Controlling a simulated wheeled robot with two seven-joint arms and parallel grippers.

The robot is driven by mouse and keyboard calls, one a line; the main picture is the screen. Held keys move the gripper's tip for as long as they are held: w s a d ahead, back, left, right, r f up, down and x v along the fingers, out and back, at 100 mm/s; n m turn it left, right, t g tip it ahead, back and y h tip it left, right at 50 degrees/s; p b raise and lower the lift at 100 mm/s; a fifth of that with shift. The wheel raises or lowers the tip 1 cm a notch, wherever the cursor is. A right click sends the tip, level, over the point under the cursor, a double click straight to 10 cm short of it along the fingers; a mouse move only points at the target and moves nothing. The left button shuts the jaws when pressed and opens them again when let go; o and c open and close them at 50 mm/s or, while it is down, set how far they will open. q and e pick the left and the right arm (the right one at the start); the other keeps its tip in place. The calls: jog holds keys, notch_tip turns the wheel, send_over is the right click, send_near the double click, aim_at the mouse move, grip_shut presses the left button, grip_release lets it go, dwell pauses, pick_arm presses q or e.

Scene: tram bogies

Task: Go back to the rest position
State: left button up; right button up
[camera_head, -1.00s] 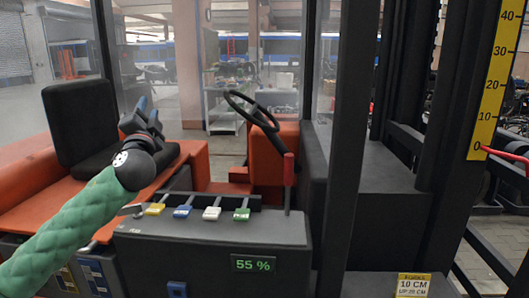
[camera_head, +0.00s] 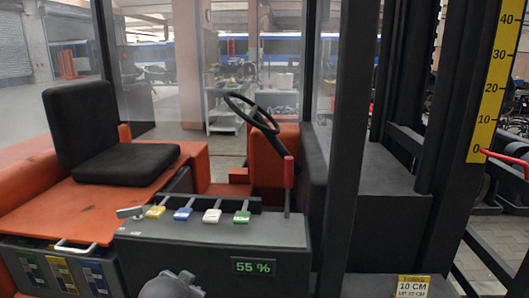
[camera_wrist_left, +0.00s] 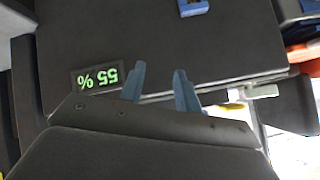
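My left gripper (camera_wrist_left: 162,84) shows in the left wrist view, with two blue-grey fingers apart and nothing between them. In that view it is over the console with the green "55 %" display (camera_wrist_left: 96,78), which appears upside down. In the head view the green left arm is out of sight. Only a dark grey rounded part, apparently mine, shows at the bottom edge, and no fingers can be made out there. The same display (camera_head: 254,267) is on the front of the console (camera_head: 212,232). My right gripper is in neither view.
Yellow, blue, white and green levers (camera_head: 212,215) stand along the console, with a red-topped lever (camera_head: 289,172) to their right. A red pointer (camera_head: 508,163) is near 0 on the yellow scale (camera_head: 497,85).

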pick_arm(q)
jog(key=s+d+f+n+g+h, duration=0.1)
jog(key=s+d+f+g, duration=0.2)
jog(key=s+f, duration=0.9)
jog(key=s+d+f+n+g+h, duration=0.1)
jog(key=s+d+f+g, duration=0.2)
jog(key=s+f, duration=0.9)
jog(key=s+g+p, duration=0.1)
jog(key=s, duration=0.6)
jog(key=shift+s+f+n+g, duration=0.2)
jog(key=shift+s+n+g, duration=0.1)
jog(key=shift+n, duration=0.1)
